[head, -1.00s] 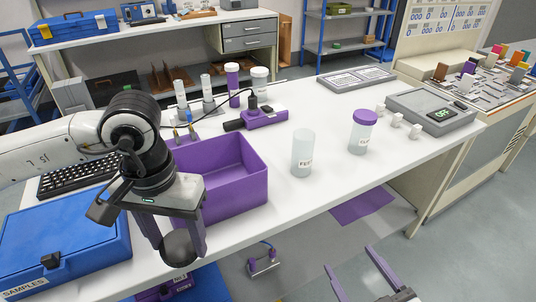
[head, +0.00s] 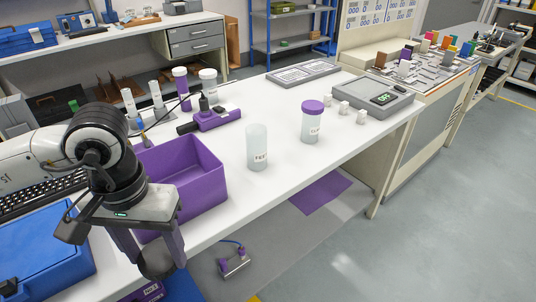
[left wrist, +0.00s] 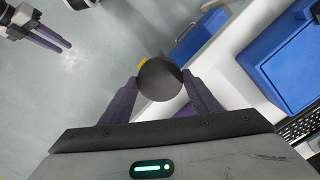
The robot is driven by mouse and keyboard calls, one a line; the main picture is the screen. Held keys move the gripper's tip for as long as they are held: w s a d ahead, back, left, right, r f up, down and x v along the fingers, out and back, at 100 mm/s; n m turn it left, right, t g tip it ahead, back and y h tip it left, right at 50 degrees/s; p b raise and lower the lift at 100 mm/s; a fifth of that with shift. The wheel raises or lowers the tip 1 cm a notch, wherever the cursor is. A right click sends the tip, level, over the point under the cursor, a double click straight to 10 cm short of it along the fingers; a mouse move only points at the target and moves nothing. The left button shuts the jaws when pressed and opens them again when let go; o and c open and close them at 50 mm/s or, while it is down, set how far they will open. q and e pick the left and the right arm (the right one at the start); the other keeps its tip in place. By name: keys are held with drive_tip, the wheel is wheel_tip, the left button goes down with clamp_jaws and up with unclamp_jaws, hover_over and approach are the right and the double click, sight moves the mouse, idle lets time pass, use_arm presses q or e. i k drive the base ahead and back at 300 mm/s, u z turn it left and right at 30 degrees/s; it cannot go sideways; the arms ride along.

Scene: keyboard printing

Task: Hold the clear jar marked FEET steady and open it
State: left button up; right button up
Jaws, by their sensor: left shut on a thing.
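The clear jar (head: 257,148) stands upright on the white bench; its label is small and seems to read FEET. No coloured lid shows on it. My left gripper (head: 150,258) is shut on a dark round disc (left wrist: 160,80), which looks like a lid, at the bench's front edge, well left of the jar and apart from it. My right gripper (left wrist: 52,38) shows only in the left wrist view, at upper left, with its two purple fingers apart and nothing between them. Neither gripper touches the jar.
A purple-lidded jar (head: 311,122) stands right of the clear jar, with small white blocks and a scale (head: 375,98) beyond. A purple bin (head: 205,190) lies between my left gripper and the jar. A blue case (head: 45,250) sits at left. Bench around the jar is clear.

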sight(256, 133)
drive_tip(key=z, duration=0.85)
drive_tip(key=k, duration=1.15)
drive_tip(key=z, duration=1.1)
drive_tip(key=i, duration=0.85)
drive_tip(key=u, duration=0.5)
drive_tip(key=i, duration=1.55)
drive_tip(key=u, duration=1.7)
drive_tip(key=i, duration=0.6)
drive_tip(key=u, duration=0.55)
